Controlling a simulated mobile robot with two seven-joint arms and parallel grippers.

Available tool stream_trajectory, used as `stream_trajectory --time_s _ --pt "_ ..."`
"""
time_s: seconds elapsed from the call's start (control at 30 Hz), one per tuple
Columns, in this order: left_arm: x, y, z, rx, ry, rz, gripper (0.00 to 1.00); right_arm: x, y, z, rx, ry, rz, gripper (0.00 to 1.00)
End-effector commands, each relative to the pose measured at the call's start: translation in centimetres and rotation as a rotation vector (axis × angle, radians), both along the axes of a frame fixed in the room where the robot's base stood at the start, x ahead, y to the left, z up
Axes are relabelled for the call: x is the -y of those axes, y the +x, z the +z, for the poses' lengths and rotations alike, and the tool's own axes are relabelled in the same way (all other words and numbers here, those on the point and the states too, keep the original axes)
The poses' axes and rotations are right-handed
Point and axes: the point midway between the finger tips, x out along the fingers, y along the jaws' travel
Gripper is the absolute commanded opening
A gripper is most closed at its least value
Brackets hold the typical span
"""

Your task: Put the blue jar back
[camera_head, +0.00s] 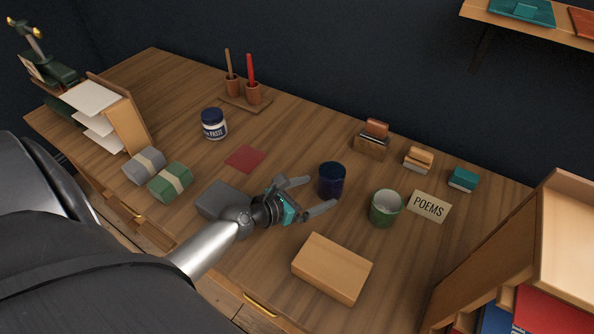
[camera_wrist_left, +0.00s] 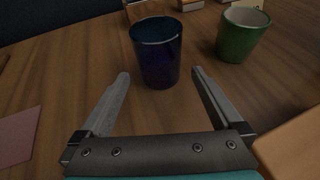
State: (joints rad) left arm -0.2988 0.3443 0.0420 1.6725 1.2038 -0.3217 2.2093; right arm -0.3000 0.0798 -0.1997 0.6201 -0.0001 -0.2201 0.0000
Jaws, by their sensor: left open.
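The blue jar (camera_head: 332,182), dark blue and open-topped, stands upright on the wooden desk (camera_head: 300,150), right of a flat dark red square (camera_head: 245,159). It also shows in the left wrist view (camera_wrist_left: 157,55), straight ahead between the finger lines. My left gripper (camera_head: 319,194) is open, its fingers pointing at the jar with one tip to either side of its near part. I cannot tell whether a finger touches it. In the left wrist view the open fingers (camera_wrist_left: 160,75) hold nothing. My right gripper is not in view.
A green cup (camera_head: 385,208) stands close right of the jar, beside a POEMS card (camera_head: 429,206). A wooden block (camera_head: 332,268) lies near the front edge. A blue-lidded paste jar (camera_head: 214,124) and a holder with two sticks (camera_head: 245,97) stand farther back. Small boxes (camera_head: 371,140) line the back.

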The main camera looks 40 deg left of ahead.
Motion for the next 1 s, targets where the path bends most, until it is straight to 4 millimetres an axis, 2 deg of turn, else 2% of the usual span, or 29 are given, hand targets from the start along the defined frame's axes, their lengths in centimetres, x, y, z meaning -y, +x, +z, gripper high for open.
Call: stream_trajectory --time_s 0.03,0.2,0.4,1.0 --pt "-0.2 -1.0 0.4 -0.002 0.000 -0.001 1.00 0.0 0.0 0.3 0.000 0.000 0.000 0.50" --pt "-0.8 -3.3 1.3 -0.002 0.000 -0.001 1.00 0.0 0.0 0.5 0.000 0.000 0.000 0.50" --pt "-1.3 -4.9 2.0 -0.001 0.001 -0.001 1.00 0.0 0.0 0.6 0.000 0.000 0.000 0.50" --pt "-1.4 -5.3 2.2 0.000 0.000 -0.001 1.00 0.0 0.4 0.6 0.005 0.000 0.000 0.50"
